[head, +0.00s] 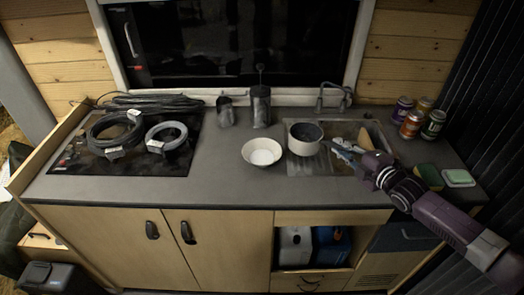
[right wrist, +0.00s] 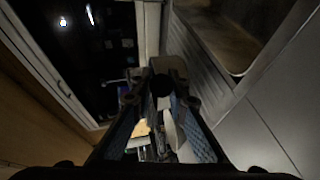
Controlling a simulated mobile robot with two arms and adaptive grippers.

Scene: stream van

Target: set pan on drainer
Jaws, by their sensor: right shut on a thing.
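The pan (head: 303,140), white outside and dark inside, is upright at the left part of the ribbed steel drainer (head: 326,165). I cannot tell whether its base touches the drainer. My right gripper (head: 343,152) reaches in from the right and is shut at the pan's right side, on its handle, which the fingers mostly hide. In the right wrist view, the fingers (right wrist: 160,105) close around a dark piece, and the drainer's ribs (right wrist: 191,62) show beyond. My left gripper is not in view.
A white bowl (head: 262,152) stands just left of the pan. The sink basin (head: 372,132) and tap (head: 334,97) are right and behind. Several cans (head: 411,124), a sponge (head: 429,177) and a soap dish (head: 459,178) sit at right.

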